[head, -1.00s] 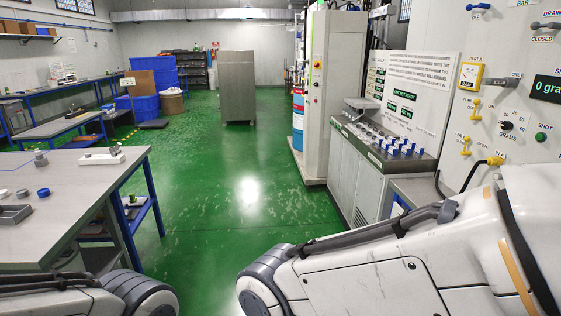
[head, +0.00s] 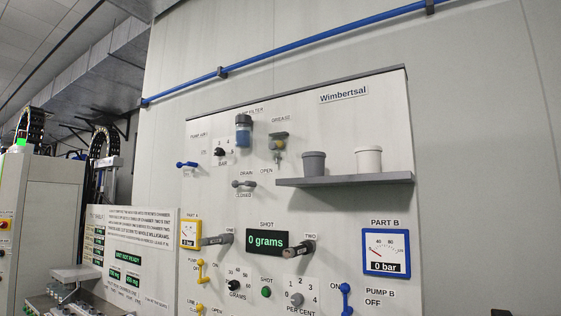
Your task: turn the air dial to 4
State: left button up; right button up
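The air dial appears to be the small black knob (head: 219,152) above the BAR label, high on the left of the white wall panel in the head view. The numbers 3 and 4 show above it; the other numbers and the pointer's direction are too small to read. A blue lever (head: 187,164) under a label that seems to read PUMP AIR is left of the knob. Neither of my grippers is in view.
A filter with a blue bowl (head: 243,134) and a grease fitting (head: 278,145) are right of the knob. A grey drain lever (head: 243,184) is below. A shelf (head: 345,180) with two cups juts out at right. A grams display (head: 267,242) reads 0.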

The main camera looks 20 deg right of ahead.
aim_at(219, 151)
jog(key=u, duration=0.2)
jog(key=i, duration=0.75)
jog(key=u, duration=0.7)
jog(key=i, duration=0.95)
jog(key=z, duration=0.05)
